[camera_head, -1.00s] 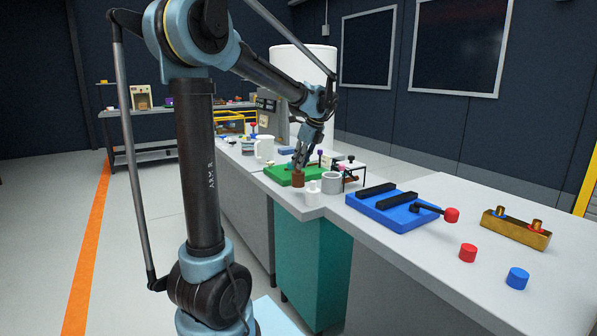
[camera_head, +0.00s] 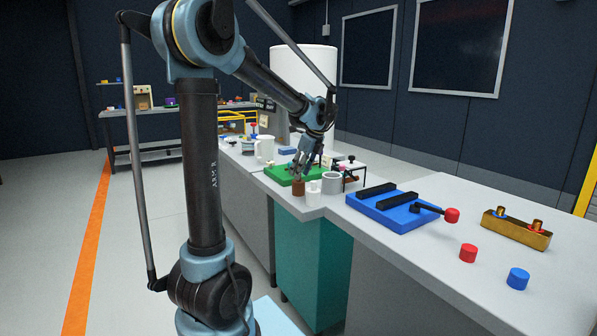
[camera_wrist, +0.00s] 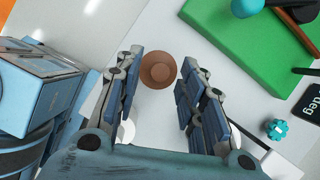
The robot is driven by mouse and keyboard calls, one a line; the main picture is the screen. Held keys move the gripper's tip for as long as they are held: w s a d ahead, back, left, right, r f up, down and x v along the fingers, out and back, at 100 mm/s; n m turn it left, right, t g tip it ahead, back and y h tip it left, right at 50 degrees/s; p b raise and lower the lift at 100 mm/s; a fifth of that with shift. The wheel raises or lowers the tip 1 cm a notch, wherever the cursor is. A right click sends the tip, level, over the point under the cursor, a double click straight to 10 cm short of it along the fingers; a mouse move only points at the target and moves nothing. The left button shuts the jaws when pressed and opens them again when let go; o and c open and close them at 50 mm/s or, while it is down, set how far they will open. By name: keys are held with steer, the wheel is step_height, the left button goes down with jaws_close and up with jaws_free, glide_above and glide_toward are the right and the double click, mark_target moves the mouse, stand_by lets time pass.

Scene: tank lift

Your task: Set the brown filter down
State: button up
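The brown filter (camera_head: 298,188) stands upright on the light counter near its front edge, beside a small white jar. In the wrist view the round brown filter (camera_wrist: 158,72) shows from above, just ahead of and between my fingertips. The fingers look clear of the filter, though the gap at the left tip is small.
The small white jar (camera_head: 313,194) and a grey cup (camera_head: 331,182) stand close to the right of the filter. A green board (camera_head: 285,177) lies behind it. A blue block fixture (camera_head: 392,211) sits further right. The counter's front edge is near.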

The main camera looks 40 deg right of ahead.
steer(key=shift+r, duration=0.1)
steer(key=v, duration=1.2)
steer(key=w+a+f+n+g, duration=0.1)
steer(key=w+a+f+n, duration=0.1)
steer(key=a+n, duration=0.5)
steer(key=w+a+f+n, duration=0.2)
steer(key=a+f, duration=0.1)
steer(key=a, duration=0.9)
steer(key=w+a+f+n+g, duration=0.1)
steer(key=w+a+f+n, duration=0.1)
steer(key=a+n, duration=0.5)
steer(key=s+a+f+n, duration=0.6)
steer(key=a+f+n, duration=0.2)
steer(key=a, duration=0.3)
steer(key=s+a+f+n+h, duration=0.1)
steer(key=s+a+f+n, duration=0.6)
steer(key=a+f+n, duration=0.2)
steer(key=a+f, duration=0.1)
steer(key=a, duration=0.1)
steer(key=shift+s+a+f, duration=0.25)
steer(key=shift+a+f, duration=0.05)
steer(key=shift+f, duration=0.1)
